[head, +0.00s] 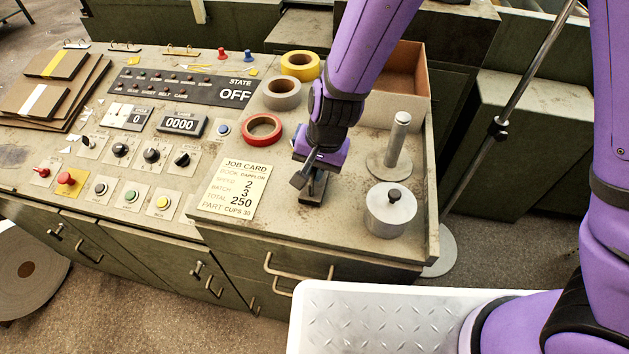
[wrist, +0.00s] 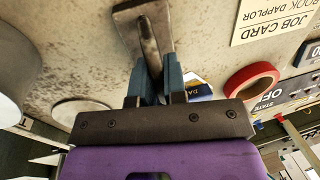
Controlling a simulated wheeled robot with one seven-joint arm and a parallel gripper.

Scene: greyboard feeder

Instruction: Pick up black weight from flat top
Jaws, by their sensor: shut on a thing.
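The black weight (head: 313,199) is at the right part of the grey flat top (head: 300,235), just right of the job card. It is a dark block with an upright post. In the wrist view the weight (wrist: 150,40) shows at the top centre, its post between the blue-grey fingers. My gripper (head: 312,178) points down over it and is shut on the post. The gripper (wrist: 155,78) partly hides the post in the wrist view. Whether the weight's base touches the top or is slightly above it, I cannot tell.
A round metal pot (head: 390,211) with a black knob and a metal post on a disc (head: 397,145) stand to the right. Red (head: 262,129), grey (head: 282,94) and yellow tape rolls lie behind. The job card (head: 230,190) lies left. A cardboard box (head: 402,75) stands behind.

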